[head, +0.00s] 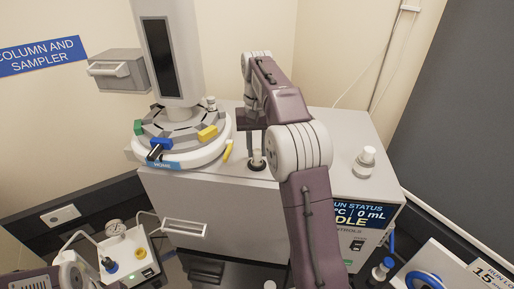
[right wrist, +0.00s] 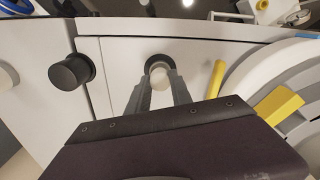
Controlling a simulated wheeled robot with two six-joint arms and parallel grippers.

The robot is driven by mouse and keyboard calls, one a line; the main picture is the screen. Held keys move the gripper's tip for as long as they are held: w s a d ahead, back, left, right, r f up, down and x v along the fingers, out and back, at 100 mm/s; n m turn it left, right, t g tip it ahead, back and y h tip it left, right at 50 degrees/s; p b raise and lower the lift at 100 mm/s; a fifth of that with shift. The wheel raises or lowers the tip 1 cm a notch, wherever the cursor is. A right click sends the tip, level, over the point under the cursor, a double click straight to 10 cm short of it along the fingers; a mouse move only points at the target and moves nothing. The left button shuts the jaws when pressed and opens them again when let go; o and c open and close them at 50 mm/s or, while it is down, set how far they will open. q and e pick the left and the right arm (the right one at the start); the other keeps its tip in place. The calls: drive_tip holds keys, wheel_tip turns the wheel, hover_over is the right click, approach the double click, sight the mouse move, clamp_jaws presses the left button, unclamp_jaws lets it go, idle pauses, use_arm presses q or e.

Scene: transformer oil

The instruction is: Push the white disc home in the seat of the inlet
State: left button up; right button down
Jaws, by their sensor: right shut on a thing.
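My right gripper (head: 257,150) points down over the top of the pale grey instrument. Its fingers also show in the right wrist view (right wrist: 160,85), closed on a small white piece, which appears to be the white disc (right wrist: 160,78). The inlet (right wrist: 159,62) is a dark ring with a pale inside on the top panel, and it shows in the head view (head: 257,165) just below the fingertips. The disc is at or just over the ring. I cannot tell whether it sits in the seat, as the fingers hide part of it.
A white capped bottle (head: 366,160) stands to the right. A black knob (right wrist: 72,71) shows in the wrist view.

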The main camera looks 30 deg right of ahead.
sight(257, 151)
drive_tip(key=shift+f+b, duration=0.7)
drive_tip(key=shift+f, duration=0.3)
drive_tip(key=c, duration=1.1)
unclamp_jaws()
wheel_tip(257, 151, up, 9)
drive_tip(key=p, duration=0.4)
drive_tip(key=shift+r, duration=0.1)
